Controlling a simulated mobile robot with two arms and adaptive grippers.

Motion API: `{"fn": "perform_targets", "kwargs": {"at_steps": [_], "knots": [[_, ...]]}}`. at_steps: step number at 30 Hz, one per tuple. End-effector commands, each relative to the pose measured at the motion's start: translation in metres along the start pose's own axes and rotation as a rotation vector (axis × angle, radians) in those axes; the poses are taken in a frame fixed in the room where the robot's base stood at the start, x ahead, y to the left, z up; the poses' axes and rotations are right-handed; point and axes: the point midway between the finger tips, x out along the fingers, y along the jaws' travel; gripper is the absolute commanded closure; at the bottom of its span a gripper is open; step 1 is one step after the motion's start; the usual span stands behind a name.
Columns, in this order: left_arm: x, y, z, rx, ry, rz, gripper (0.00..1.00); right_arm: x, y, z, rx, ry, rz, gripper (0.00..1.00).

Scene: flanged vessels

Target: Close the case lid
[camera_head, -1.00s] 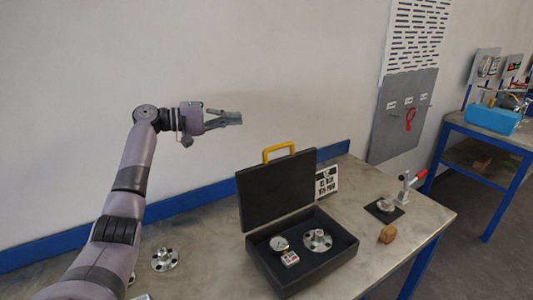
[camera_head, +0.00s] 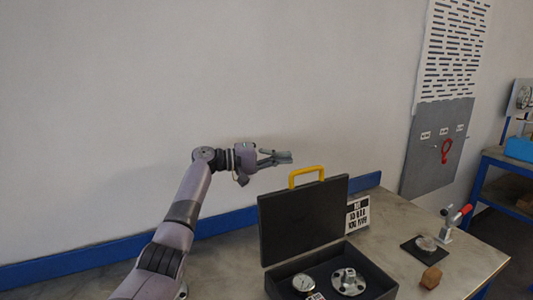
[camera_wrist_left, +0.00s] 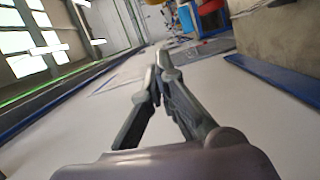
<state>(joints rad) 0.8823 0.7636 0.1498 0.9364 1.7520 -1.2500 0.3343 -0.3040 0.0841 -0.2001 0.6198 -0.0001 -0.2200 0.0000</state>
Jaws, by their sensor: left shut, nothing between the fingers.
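The black case (camera_head: 379,275) stands on the workbench in the head view, its lid (camera_head: 302,221) raised upright at the back. A yellow handle (camera_head: 306,172) sits on the lid's top edge. Inside the case are a round gauge (camera_head: 303,283) and a metal flange (camera_head: 347,281); the front of the case is cut off by the frame. My left gripper (camera_head: 289,158) is shut and empty, just above and left of the handle, apart from it. The gripper's fingers (camera_wrist_left: 158,82) also show in the left wrist view, with no case there. My right gripper is not in view.
A sign with dark print (camera_head: 357,213) stands behind the case. A clamp with a red handle (camera_head: 455,219), a dark plate with a flange (camera_head: 426,246) and a brown block (camera_head: 431,277) are to the right. The wall (camera_head: 150,100) is behind.

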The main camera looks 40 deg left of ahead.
Motion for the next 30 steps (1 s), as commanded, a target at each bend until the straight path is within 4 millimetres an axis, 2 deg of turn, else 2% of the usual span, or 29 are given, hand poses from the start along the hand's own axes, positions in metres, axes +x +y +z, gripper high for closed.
{"fn": "perform_targets", "kwargs": {"at_steps": [3,9,15,30], "knots": [[0.021,0.003,0.002,0.000,-0.001,-0.001,1.00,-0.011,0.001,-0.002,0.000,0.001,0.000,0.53],[0.023,0.001,0.024,0.001,-0.001,-0.004,1.00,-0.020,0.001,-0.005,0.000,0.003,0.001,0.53],[0.026,0.000,0.037,0.000,0.000,-0.001,1.00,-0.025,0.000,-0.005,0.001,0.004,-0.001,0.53],[0.027,0.000,0.040,0.006,0.001,-0.002,1.00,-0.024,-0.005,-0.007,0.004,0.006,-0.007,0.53]]}}
